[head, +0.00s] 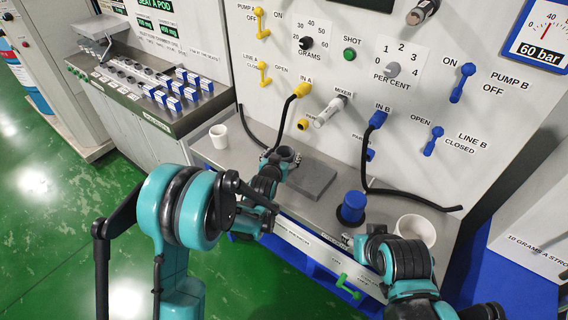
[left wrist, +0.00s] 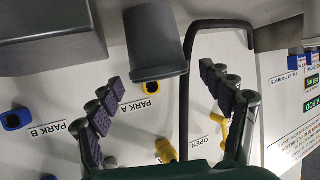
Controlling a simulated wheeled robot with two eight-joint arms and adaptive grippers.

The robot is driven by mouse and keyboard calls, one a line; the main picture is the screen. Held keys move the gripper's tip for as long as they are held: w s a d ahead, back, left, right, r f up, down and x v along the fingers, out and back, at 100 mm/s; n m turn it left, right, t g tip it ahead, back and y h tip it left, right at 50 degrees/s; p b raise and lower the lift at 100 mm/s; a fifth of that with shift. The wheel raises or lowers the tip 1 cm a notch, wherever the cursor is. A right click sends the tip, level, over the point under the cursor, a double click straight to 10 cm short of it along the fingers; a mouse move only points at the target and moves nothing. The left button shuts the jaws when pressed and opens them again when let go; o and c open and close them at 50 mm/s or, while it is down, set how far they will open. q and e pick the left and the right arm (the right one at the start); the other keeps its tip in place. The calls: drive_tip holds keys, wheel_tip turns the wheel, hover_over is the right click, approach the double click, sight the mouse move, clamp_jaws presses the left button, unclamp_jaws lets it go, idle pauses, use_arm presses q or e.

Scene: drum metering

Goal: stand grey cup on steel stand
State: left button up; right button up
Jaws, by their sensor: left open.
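The grey cup (left wrist: 158,45) is dark grey and appears upside down in the left wrist view, which is itself turned over. It lies between the fingertips of my left gripper (left wrist: 160,75), with a small gap on each side. In the head view my left gripper (head: 281,159) is open at the bench beside the steel stand and largely hides the cup. The steel stand (head: 312,180) is a low grey block just right of that gripper; it also shows in the left wrist view (left wrist: 48,22). My right gripper (head: 360,243) is at the bench's front, its fingers unclear.
A white cup (head: 218,136) stands left on the bench. A blue cylinder (head: 352,207) and a white bowl (head: 415,230) stand to the right. Black hoses hang from the yellow IN A (head: 301,90) and blue IN B (head: 378,119) fittings, near the bench.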

use_arm(q)
drive_tip(key=x, duration=0.3)
drive_tip(key=shift+f+b, duration=0.1)
drive_tip(key=shift+b, duration=0.25)
drive_tip(key=shift+s, duration=0.1)
drive_tip(key=c, duration=1.4)
drive_tip(key=shift+o, duration=0.2)
drive_tip(key=shift+r, duration=0.2)
